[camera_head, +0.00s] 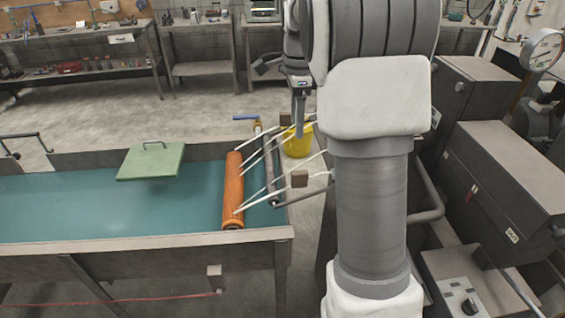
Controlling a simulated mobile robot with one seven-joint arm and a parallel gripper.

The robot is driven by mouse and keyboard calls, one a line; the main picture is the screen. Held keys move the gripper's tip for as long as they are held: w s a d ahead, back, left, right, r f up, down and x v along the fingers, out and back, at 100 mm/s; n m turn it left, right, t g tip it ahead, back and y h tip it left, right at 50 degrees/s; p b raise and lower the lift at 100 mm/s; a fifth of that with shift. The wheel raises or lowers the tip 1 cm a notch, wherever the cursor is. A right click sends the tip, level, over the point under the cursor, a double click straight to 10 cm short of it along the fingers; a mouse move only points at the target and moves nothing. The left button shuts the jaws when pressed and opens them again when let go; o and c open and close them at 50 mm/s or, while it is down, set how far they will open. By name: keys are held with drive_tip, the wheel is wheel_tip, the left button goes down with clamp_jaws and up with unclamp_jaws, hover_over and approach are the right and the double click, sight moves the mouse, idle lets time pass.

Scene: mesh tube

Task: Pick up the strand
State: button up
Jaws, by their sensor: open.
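Several pale strands (284,198) run from the orange roller (233,190) up and to the right, over the table's right end. Their right ends pass behind my arm or near my gripper. My gripper (299,122) is open and points down by the upper strands, at the upper middle of the picture. Only part of its fingers shows, and I cannot tell whether it touches a strand. A small brown block (299,179) shows at the lower strands.
The roller lies on a teal-topped table (110,212) with raised grey edges. A green lidded plate (151,161) is at its back. A yellow bucket (298,143) stands on the floor behind the strands. Grey machine cabinets (500,185) stand close on the right.

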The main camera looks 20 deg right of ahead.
approach(298, 172)
drive_tip(key=f, duration=0.5)
drive_tip(key=shift+w+a+f+p, duration=0.15)
drive_tip(key=shift+a+f+p, duration=0.1)
drive_tip(key=shift+a+p, duration=0.1)
drive_tip(key=shift+d+f+p, duration=0.15)
drive_tip(key=shift+f+p, duration=0.15)
drive_tip(key=shift+f, duration=1.05)
drive_tip(key=shift+d+f+p, duration=0.15)
drive_tip(key=shift+f+p, duration=0.1)
drive_tip(key=shift+f, duration=1.1)
clamp_jaws()
